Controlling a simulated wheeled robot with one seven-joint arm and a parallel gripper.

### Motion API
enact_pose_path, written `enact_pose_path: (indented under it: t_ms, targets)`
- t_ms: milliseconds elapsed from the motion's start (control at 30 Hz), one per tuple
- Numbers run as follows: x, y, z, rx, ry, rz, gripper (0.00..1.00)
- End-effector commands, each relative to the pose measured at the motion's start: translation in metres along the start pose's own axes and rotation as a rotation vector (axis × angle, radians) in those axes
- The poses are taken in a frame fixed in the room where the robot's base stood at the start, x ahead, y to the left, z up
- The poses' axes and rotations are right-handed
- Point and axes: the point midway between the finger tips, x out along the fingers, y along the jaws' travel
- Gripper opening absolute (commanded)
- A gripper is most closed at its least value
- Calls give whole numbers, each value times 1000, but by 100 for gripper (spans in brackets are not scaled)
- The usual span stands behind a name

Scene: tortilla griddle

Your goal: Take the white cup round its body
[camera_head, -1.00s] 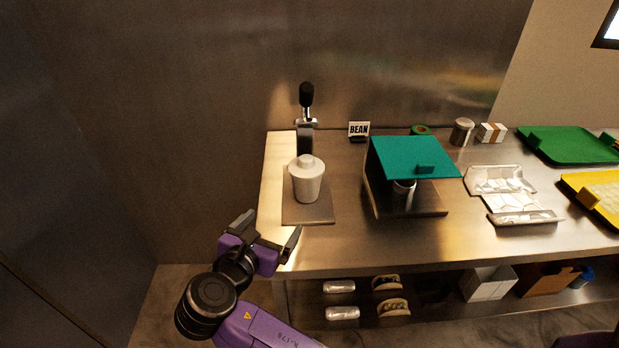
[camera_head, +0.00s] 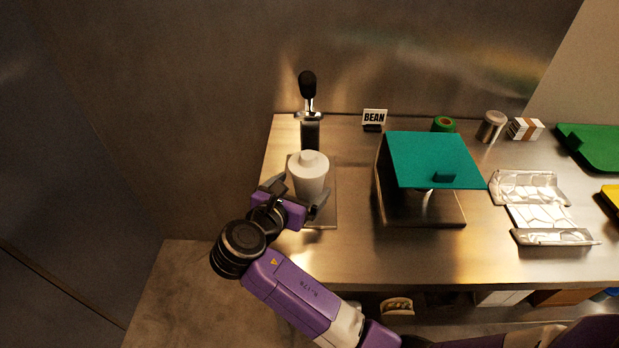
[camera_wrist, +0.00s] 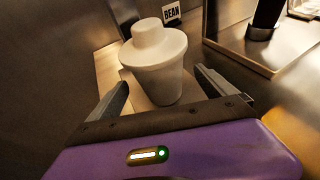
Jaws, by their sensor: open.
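The white cup (camera_head: 308,172) stands upright with a stepped white top on a square base plate (camera_head: 329,216) at the counter's left end. In the wrist view the white cup (camera_wrist: 156,72) sits between and just beyond the two fingers. My gripper (camera_head: 300,196) is open at the near side of the cup, with a finger on each side. In the wrist view my gripper (camera_wrist: 161,95) shows a gap between each finger and the cup. The cup's lower part is partly hidden by my gripper in the head view.
A black-handled press (camera_head: 309,110) stands right behind the cup. A box with a teal lid (camera_head: 434,160) is to the right, with free counter between. A BEAN sign (camera_head: 374,118) stands at the back. A foil tray (camera_head: 545,205) lies farther right.

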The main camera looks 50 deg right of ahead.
Motion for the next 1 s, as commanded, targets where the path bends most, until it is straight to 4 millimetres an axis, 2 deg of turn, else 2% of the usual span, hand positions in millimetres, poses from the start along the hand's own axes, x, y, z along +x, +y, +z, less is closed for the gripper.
enact_pose_path:
  t_ms: [200,300,600,1000]
  targets:
    - [32,-1,4,0,0,-4,95]
    - [41,-1,4,0,0,-2,95]
    - [45,0,4,0,0,0,93]
    - [44,0,4,0,0,0,14]
